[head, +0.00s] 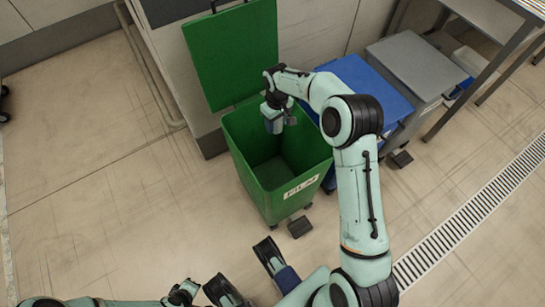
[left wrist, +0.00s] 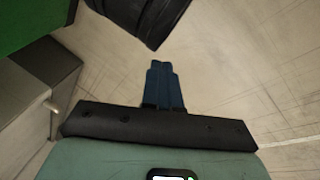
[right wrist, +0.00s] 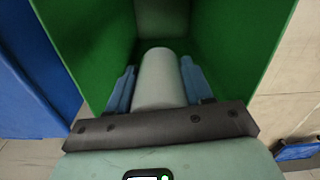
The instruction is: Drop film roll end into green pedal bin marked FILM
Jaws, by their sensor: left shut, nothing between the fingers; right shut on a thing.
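The green pedal bin (head: 272,196) stands on the floor with its lid (head: 232,55) raised. Its front label (head: 300,187) reads FILM. My right gripper (head: 275,122) is over the bin's open mouth, pointing down. It is shut on the film roll end (right wrist: 158,82), a pale cylinder between the blue fingers in the right wrist view, with green bin walls around it. In the head view the roll is hard to make out behind the gripper. My left gripper (left wrist: 165,87) is shut and empty, away from the bin.
A blue bin (head: 365,85) and a grey bin (head: 410,65) stand to the right of the green one. A black pedal (head: 299,227) sticks out in front. A floor drain grate (head: 470,215) runs at the right. Open floor lies to the left.

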